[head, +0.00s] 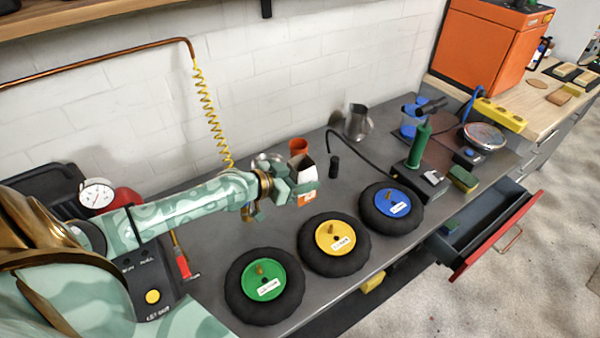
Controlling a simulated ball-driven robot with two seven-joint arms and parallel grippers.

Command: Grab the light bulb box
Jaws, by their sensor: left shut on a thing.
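My left arm reaches in from the left over the grey workbench (215,225). My left gripper (293,184) is shut on a small white and orange box (306,184), which I take for the light bulb box. The box is above the bench, behind the wheel with the yellow hub. The gripper's fingers hide part of it. I cannot read its print. My right gripper is not in view.
Three black wheels with green (262,280), yellow (335,238) and blue (393,203) hubs line the bench front. A metal jug (357,122) and a soldering station (418,165) stand behind. An open drawer (485,228) juts out at right. A coiled yellow hose (208,110) hangs behind.

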